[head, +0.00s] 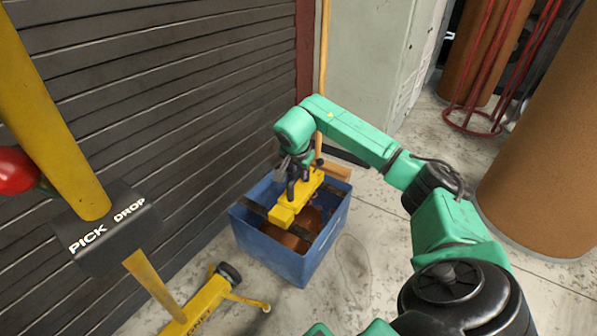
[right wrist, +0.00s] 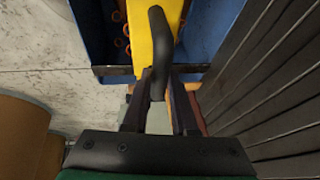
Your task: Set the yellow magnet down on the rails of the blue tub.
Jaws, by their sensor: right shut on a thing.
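The blue tub (head: 271,252) stands on the floor in the head view, and part of its wall shows in the right wrist view (right wrist: 92,30). Dark rails (head: 255,208) cross its top. The yellow magnet (head: 283,215) lies lengthwise over the tub, across the rails; I cannot tell whether it touches them. In the right wrist view the magnet (right wrist: 168,22) has a black curved handle (right wrist: 157,35). My right gripper (head: 296,180) is shut on this handle, above the tub. A rail (right wrist: 112,71) passes behind the magnet there. My left gripper is out of view.
Brown coiled parts (head: 308,220) lie inside the tub. A dark slatted shutter (head: 180,90) runs close along the left. A yellow post with a PICK DROP sign (head: 110,228) stands at left front. Large brown drums (head: 550,150) stand at right. Floor right of the tub is clear.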

